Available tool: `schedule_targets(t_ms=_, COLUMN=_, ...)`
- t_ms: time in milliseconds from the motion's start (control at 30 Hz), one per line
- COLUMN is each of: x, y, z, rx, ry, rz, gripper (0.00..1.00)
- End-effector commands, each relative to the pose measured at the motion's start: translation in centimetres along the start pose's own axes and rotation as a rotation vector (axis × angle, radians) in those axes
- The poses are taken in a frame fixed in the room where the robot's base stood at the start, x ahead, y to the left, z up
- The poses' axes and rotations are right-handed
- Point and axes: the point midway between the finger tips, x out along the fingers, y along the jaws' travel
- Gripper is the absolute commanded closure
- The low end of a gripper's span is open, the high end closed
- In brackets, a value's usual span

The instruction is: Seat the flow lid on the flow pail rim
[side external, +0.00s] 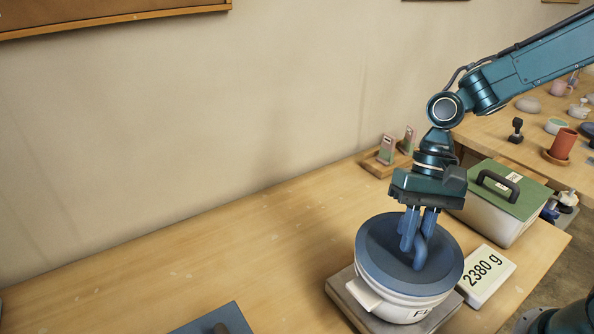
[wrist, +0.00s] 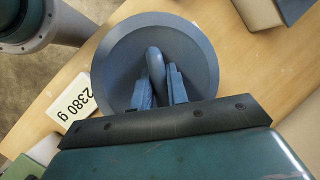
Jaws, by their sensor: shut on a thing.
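The flow lid (side external: 379,247) is a round blue disc with a loop handle. It lies over the top of the flow pail (side external: 372,299), a white round pail with a side lug and partly visible lettering. The lid looks roughly level, and I cannot tell whether it sits fully on the rim all round. My gripper (side external: 415,243) points down from above and is shut on the lid's handle. In the wrist view the lid (wrist: 118,58) fills the middle, with the handle (wrist: 155,68) between my fingers. The lid hides the pail there.
The pail stands on a grey scale plate (side external: 343,295) beside a "2380 g" sign (side external: 486,276). A white box with a green lid (side external: 515,198) stands behind to the right. A blue panel (side external: 215,320) lies at the front. The table's left is clear.

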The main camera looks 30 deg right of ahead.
Motion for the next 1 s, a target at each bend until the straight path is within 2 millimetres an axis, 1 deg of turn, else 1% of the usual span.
schedule_targets(t_ms=633, x=0.64, y=0.13, z=-0.23, rx=-0.001, ry=-0.001, rz=0.0, gripper=1.0)
schedule_targets(t_ms=1000, x=0.63, y=0.15, z=-0.25, rx=0.0, ry=0.0, rz=0.0, gripper=1.0)
